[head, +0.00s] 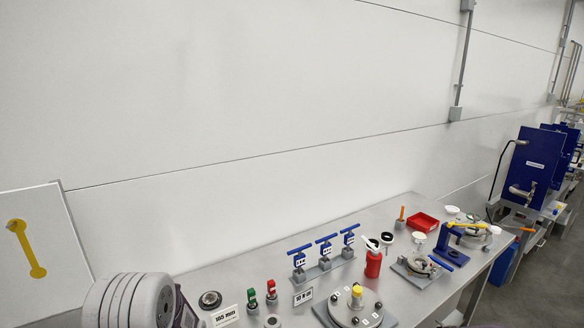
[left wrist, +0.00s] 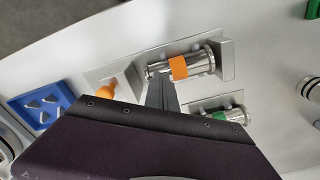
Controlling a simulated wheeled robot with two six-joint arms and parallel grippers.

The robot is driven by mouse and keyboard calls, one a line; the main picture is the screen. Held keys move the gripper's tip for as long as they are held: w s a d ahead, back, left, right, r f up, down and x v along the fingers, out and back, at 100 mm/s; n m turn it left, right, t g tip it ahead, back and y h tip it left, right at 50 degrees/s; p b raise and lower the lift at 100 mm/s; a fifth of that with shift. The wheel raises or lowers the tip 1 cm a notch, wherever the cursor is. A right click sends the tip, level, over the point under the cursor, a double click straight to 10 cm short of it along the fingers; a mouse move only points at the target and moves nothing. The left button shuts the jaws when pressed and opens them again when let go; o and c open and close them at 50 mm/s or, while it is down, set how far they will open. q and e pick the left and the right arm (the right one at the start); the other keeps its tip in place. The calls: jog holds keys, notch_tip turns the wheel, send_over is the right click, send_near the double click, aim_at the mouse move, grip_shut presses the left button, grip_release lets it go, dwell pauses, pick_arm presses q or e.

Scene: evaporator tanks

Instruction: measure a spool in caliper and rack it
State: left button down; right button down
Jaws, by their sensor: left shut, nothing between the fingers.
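A steel spool with an orange band (left wrist: 180,68) lies on its side in a grey fixture (left wrist: 226,52) in the left wrist view. A second steel spool with a green band (left wrist: 219,115) lies beside it in the lower right, partly hidden by my gripper body. My left gripper (left wrist: 162,90) is shut and empty, with its dark fingertips just below the orange-banded spool in the picture; I cannot tell whether they touch it. An orange knob (left wrist: 106,89) stands on a grey plate to the left. I cannot identify the caliper or the rack with certainty. My right gripper is not in view.
In the head view, the grey bench (head: 385,222) carries blue T-handled pieces (head: 325,248), a red bottle (head: 373,264), a red tray (head: 422,222) and a round bolted flange (head: 355,308). A blue tray (left wrist: 42,104) lies at left in the wrist view.

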pick_arm(q)
jog(key=shift+r+p, duration=2.85)
jog(key=shift+r, duration=0.25)
jog(key=shift+f, duration=0.2)
